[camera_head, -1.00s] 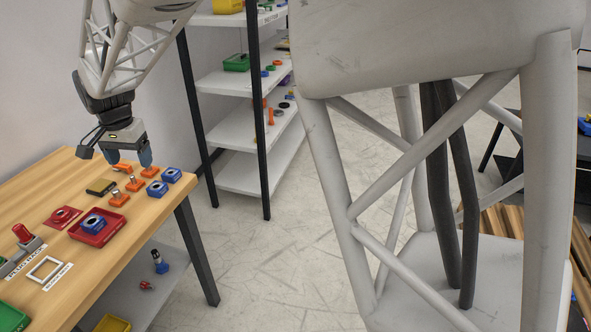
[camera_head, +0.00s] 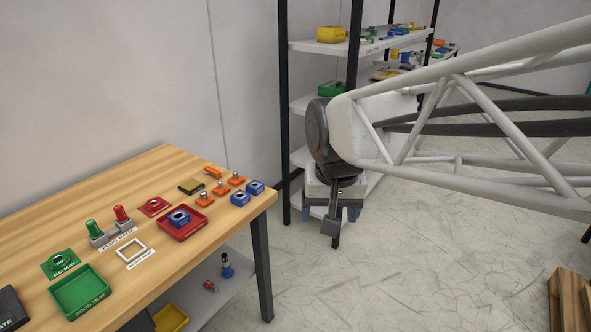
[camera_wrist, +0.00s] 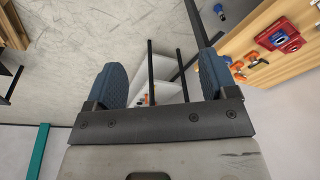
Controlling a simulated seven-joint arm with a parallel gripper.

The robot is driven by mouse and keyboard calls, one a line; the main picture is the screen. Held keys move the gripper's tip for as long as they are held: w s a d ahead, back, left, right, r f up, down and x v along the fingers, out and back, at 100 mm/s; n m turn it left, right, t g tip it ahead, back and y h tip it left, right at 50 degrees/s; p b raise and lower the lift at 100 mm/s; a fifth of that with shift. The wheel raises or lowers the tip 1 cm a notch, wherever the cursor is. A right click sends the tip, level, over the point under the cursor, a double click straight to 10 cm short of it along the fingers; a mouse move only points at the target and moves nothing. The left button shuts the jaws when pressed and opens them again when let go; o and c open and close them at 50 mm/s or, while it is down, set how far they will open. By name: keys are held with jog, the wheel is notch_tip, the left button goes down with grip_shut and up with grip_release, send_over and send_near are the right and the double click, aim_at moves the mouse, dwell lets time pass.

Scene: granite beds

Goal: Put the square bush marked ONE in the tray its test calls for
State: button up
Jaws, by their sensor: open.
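Two blue square bushes, one (camera_head: 240,198) and another (camera_head: 255,187), stand side by side at the table's right corner. A third blue square bush (camera_head: 180,217) sits in the red tray (camera_head: 203,226). No ONE marking is readable on any of them. The green GOOD TRAY (camera_head: 80,293) looks empty at the table's front. A green plug (camera_head: 94,230) and a red plug (camera_head: 122,215) stand in the plug rack (camera_head: 113,236). My gripper (camera_head: 332,214) is open and empty, off the table to its right; its spread fingers (camera_wrist: 163,75) show in the wrist view.
A green GO MAT (camera_head: 60,264), a red mat (camera_head: 154,206) and a white square frame (camera_head: 132,251) lie on the table (camera_head: 60,212). Several orange pieces (camera_head: 220,188) stand near the blue bushes. Shelving (camera_head: 318,103) stands behind my arm. Open floor lies right of the table.

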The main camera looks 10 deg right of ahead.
jog(key=s+d+f, duration=0.1)
jog(key=s, duration=0.4)
jog(key=s+d+f+n, duration=0.1)
jog(key=s+d+f, duration=0.1)
jog(key=s, duration=0.3)
jog(key=shift+s+d+f+n, duration=0.15)
jog(key=shift+s+d+n, duration=0.05)
jog(key=shift+d+n, duration=0.1)
dwell(0.7)
